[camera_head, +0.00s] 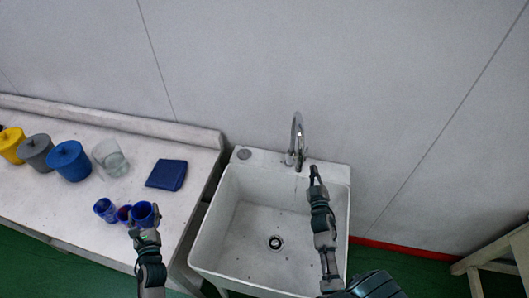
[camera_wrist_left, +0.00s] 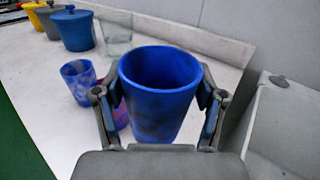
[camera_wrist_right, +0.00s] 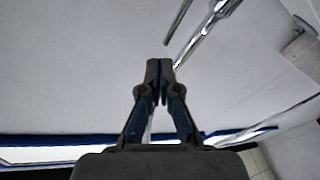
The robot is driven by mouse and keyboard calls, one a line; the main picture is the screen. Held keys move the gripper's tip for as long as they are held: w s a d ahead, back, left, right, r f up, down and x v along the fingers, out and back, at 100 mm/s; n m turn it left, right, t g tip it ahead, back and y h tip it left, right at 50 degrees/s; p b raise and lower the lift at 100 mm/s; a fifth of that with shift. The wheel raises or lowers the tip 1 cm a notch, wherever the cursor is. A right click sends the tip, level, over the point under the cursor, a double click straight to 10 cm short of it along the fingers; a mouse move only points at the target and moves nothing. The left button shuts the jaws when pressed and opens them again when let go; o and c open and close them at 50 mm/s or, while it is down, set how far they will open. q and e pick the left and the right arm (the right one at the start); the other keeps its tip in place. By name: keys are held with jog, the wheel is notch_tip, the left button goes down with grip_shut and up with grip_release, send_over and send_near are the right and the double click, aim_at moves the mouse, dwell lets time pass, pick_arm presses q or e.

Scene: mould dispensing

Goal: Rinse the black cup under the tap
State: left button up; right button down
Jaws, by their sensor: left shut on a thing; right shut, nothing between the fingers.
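No black cup shows. My left gripper (camera_head: 145,222) is shut on a dark blue, mottled cup (camera_head: 142,211). The cup is upright between the fingers at the counter's right part, and its open top shows in the left wrist view (camera_wrist_left: 160,68). The chrome tap (camera_head: 298,135) stands at the back of the white sink (camera_head: 235,225). My right gripper (camera_head: 315,174) is shut and empty, just right of the tap and above the sink. In the right wrist view its fingertips (camera_wrist_right: 159,66) are together beside the chrome tap (camera_wrist_right: 203,32). I cannot tell whether water runs.
A blue-white cup (camera_head: 105,209) and a reddish-purple cup (camera_head: 124,214) stand left of the held cup. Yellow, grey and blue (camera_head: 69,161) lidded pots, a clear beaker (camera_head: 110,158) and a folded blue cloth (camera_head: 167,174) are farther back. The sink basin is empty.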

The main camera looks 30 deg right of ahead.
pick_arm(q)
jog(key=shift+s+a+f+b, duration=0.2)
jog(key=shift+a+f+b, duration=0.15)
jog(key=shift+f, duration=0.1)
jog(key=shift+s+a+f+b, duration=0.15)
jog(key=shift+a+f+b, duration=0.15)
jog(key=shift+f, duration=0.15)
pick_arm(e)
jog(key=s+a+f+n+t+y, duration=0.1)
jog(key=s+f+n+y, duration=0.15)
jog(key=n, duration=0.65)
jog(key=s+a+f+n+t+y, duration=0.1)
jog(key=s+n+y, duration=0.15)
jog(key=n, duration=0.55)
pick_arm(q)
jog(key=shift+d+r+p, duration=0.3)
jog(key=shift+r+p, duration=0.45)
jog(key=shift+r, duration=0.05)
jog(key=shift+a+r, duration=0.2)
jog(key=shift+r, duration=0.05)
jog(key=shift+p, duration=0.3)
jog(key=shift+d, duration=0.1)
pick_arm(e)
jog(key=d+x, duration=0.2)
jog(key=x, duration=1.1)
jog(key=shift+r+y, duration=0.25)
jog(key=shift+y, duration=0.05)
